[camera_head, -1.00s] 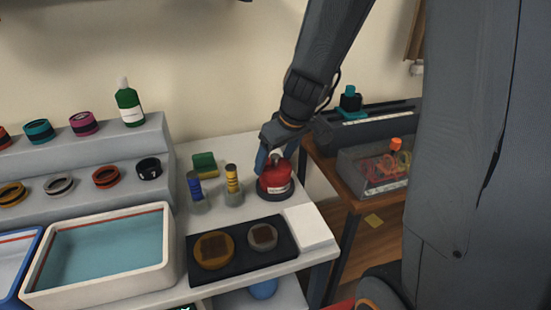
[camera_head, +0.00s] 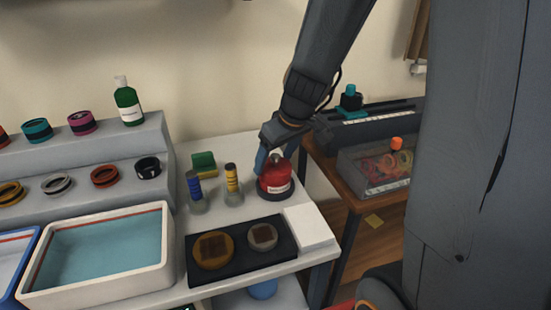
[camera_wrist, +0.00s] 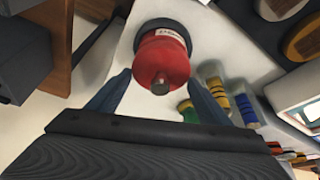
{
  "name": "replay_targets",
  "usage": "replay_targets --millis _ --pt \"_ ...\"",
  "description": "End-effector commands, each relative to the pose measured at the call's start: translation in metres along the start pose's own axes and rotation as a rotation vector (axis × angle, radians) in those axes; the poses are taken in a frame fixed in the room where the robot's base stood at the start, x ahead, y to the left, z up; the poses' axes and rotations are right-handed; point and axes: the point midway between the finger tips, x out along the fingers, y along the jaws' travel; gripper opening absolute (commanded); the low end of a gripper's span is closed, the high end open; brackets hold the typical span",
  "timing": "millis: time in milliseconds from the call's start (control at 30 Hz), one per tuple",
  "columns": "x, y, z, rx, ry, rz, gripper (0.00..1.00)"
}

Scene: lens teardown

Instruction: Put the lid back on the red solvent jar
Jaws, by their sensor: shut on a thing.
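The red solvent jar (camera_head: 275,184) stands upright on the right part of the white table, with a pale label and a dark base. It also shows in the wrist view (camera_wrist: 172,38). Its red lid (camera_wrist: 161,64) has a grey knob and sits over the jar's body; no clear gap shows between them. My gripper (camera_head: 268,160) is at the jar's top, with its blue fingers on either side of the lid in the wrist view. It is shut on the lid. The finger contacts are partly hidden.
Two small vials, one blue-banded (camera_head: 196,195) and one yellow-banded (camera_head: 233,188), stand left of the jar. A green and yellow sponge (camera_head: 204,162) lies behind them. A black tray (camera_head: 233,268) with two round parts and a white pad (camera_head: 311,230) lie in front.

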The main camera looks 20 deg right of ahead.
Motion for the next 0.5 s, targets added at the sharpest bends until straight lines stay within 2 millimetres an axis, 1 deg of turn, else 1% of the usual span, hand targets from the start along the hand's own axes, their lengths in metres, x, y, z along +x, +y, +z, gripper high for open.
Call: replay_targets --millis 333,367,400,467,500 --pt "-0.0003 0.0001 -0.0001 0.0 0.0 0.0 0.5" --pt "-0.0003 0.0001 -0.0001 0.0 0.0 0.0 0.76" --pt "-0.0003 0.0001 -0.0001 0.0 0.0 0.0 0.82" --pt "-0.0003 0.0001 -0.0001 0.0 0.0 0.0 0.92" --pt "-0.0003 0.0001 -0.0001 0.0 0.0 0.0 0.94"
